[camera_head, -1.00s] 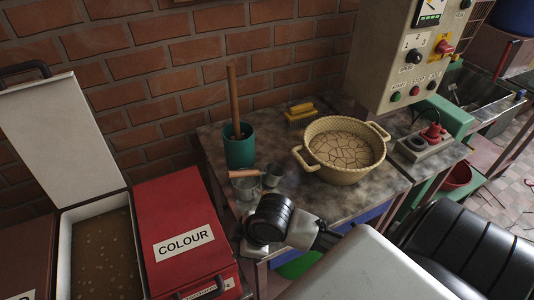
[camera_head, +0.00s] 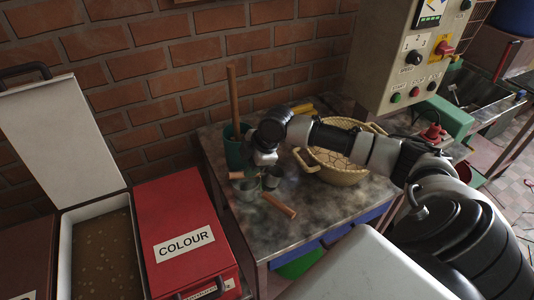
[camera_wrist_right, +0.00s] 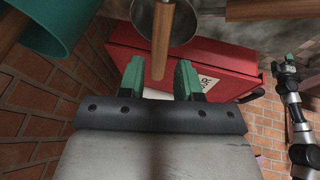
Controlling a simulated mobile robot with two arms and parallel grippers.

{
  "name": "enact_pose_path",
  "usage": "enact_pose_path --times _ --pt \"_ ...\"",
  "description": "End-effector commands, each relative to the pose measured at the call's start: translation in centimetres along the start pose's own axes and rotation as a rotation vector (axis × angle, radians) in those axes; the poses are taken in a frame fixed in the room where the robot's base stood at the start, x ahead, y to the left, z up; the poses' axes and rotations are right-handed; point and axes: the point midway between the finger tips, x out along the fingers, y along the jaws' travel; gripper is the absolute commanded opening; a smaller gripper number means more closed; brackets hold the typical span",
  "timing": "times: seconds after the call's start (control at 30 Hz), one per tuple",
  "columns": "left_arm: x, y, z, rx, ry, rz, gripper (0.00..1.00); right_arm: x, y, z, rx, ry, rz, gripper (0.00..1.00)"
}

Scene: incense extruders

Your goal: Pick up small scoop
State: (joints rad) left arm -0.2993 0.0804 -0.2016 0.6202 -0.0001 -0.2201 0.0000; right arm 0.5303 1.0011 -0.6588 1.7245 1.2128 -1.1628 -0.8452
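Two metal scoops with wooden handles stand close together on the table. The smaller-looking one (camera_head: 271,180) is on the right, its handle (camera_head: 279,206) pointing toward the front right. The larger-looking one (camera_head: 247,192) is on the left, its handle (camera_head: 236,175) partly hidden by my gripper. My right gripper (camera_head: 262,160) is just above them. In the right wrist view its green fingers (camera_wrist_right: 160,82) are apart, with a wooden handle (camera_wrist_right: 161,45) between them and a metal bowl (camera_wrist_right: 182,22) beyond. Contact is not visible. My left gripper (camera_wrist_right: 284,66) shows small there, tips apart.
A teal cup (camera_head: 234,152) with a wooden stick (camera_head: 232,95) stands close behind the scoops. A wicker basket (camera_head: 342,177) is to the right, partly behind my right arm. A red box (camera_head: 182,225) marked COLOUR is left of the table. The table's front (camera_head: 310,225) is clear.

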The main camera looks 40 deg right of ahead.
Motion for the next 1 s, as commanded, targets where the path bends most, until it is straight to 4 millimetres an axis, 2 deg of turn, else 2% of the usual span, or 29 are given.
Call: enact_pose_path --times 0.17,0.4,0.7,0.9,0.93,1.0 --pt "-0.6 0.0 -0.1 -0.001 0.000 0.000 0.84 1.6 0.0 0.3 0.001 -0.001 -0.002 0.34" --pt "-1.1 0.0 -0.1 -0.001 0.000 0.001 0.84 4.9 0.1 0.7 0.000 0.000 -0.001 0.34" --pt "-1.1 0.0 -0.1 -0.002 0.000 0.000 0.84 5.5 0.1 0.7 -0.001 0.000 0.001 0.34" --pt "-1.1 0.0 -0.1 -0.003 0.000 0.000 0.84 5.4 0.1 0.7 -0.001 0.000 0.001 0.03" --pt "-1.1 0.0 -0.1 -0.003 0.000 0.000 0.84 5.4 0.1 0.7 -0.001 0.000 0.001 0.00" --pt "-1.1 0.0 -0.1 -0.003 0.000 0.000 0.84 5.4 0.1 0.7 -0.001 0.000 0.002 0.00"
